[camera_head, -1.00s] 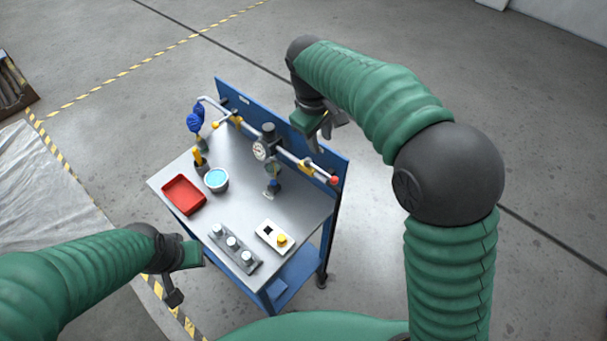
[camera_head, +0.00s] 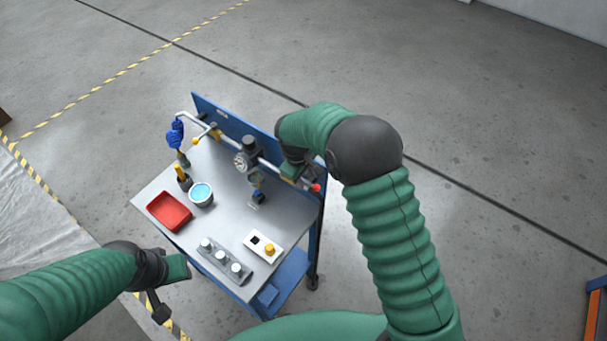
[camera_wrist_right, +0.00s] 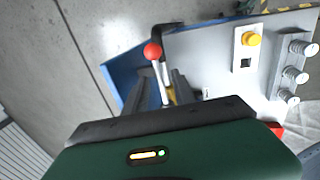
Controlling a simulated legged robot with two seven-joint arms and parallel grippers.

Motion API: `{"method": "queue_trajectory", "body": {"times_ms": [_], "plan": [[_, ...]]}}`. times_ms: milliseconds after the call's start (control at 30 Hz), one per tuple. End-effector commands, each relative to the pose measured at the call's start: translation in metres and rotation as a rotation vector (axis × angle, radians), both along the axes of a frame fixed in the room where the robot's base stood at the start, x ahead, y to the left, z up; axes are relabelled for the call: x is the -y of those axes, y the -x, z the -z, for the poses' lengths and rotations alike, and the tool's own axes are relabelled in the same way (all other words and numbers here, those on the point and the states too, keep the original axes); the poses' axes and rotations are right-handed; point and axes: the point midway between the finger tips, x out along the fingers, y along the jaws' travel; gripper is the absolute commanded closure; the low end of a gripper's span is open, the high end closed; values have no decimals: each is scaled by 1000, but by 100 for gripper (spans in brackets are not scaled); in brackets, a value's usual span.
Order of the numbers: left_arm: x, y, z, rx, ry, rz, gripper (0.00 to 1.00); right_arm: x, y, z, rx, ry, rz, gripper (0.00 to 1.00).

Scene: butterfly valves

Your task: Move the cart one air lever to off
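A lever with a red ball knob (camera_head: 316,187) is at the right end of the pipe on the cart. In the right wrist view its red knob (camera_wrist_right: 152,50) and metal rod stand between my right gripper's two dark fingers (camera_wrist_right: 155,88), which are apart; contact is not clear. In the head view my right gripper (camera_head: 298,172) is by that lever, partly hidden by its own arm. A second lever with an orange knob (camera_head: 195,141) is at the pipe's left. My left gripper (camera_head: 172,290) is open and empty, left of the cart's front edge.
The cart's grey top (camera_head: 225,225) holds a red tray (camera_head: 169,211), a blue-filled cup (camera_head: 201,193), a button box (camera_head: 262,245) and a row of knobs (camera_head: 224,259). A gauge (camera_head: 241,160) is on the pipe. A blue back panel (camera_head: 235,122) stands behind it.

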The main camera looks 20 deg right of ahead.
Motion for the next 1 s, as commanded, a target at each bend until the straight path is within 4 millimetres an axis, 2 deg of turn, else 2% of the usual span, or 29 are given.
{"method": "queue_trajectory", "body": {"times_ms": [167, 433, 1000], "plan": [[0, 0, 0, 0, 0, 0, 68, 0, 1, 0, 2, 0, 1, 68], [0, 0, 0, 0, 0, 0, 68, 0, 1, -1, 2, 0, 1, 100], [0, 0, 0, 0, 0, 0, 68, 0, 0, 0, 2, -1, 1, 100]]}}
